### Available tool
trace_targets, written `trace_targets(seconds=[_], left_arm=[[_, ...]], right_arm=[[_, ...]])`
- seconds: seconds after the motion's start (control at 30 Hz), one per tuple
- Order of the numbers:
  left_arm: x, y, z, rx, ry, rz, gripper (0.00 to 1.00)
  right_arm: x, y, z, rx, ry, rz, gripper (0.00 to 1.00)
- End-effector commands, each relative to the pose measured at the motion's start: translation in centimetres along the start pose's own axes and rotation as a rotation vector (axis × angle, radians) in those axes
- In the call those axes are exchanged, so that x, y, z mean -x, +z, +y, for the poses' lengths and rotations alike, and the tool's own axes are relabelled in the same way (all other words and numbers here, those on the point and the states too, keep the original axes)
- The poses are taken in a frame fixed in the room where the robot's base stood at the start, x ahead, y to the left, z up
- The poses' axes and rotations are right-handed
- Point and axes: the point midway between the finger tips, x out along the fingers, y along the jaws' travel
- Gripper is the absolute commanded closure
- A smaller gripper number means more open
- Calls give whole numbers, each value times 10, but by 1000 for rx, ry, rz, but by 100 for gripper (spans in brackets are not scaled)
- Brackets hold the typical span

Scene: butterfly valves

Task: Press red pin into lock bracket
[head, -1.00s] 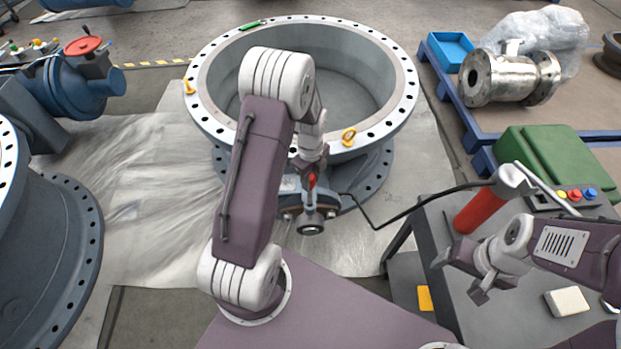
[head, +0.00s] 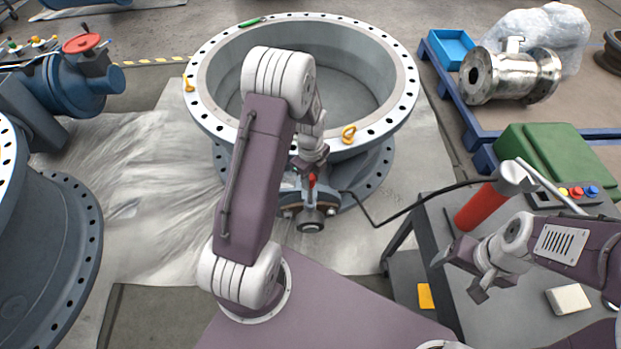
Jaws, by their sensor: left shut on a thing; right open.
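The red pin (head: 313,179) shows as a small red piece between the fingers of my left gripper (head: 312,176). The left gripper is shut on it and points down at the front of the large valve body (head: 300,60). The lock bracket (head: 292,196) appears to be the blue-grey part around the shaft end just under the gripper. The pin's lower end is hidden or too small to see, so I cannot tell how deep it sits. My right gripper (head: 464,275) is open and empty over the grey cart at the right.
The grey cart (head: 510,310) holds a red cylinder (head: 475,207), a white block (head: 568,300) and a panel with coloured buttons (head: 575,193). A black cable (head: 410,210) runs from the cart to the valve front.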

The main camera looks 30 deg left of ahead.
Motion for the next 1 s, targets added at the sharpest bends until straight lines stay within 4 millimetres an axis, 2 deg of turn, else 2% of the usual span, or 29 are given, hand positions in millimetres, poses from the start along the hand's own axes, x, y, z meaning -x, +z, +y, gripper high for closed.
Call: trace_targets(seconds=[0.57,1.0], left_arm=[[0,0,0,0,0,0,100],[-14,0,0,0,0,0,100]], right_arm=[[4,0,0,0,0,0,23],[-4,0,0,0,0,0,23]])
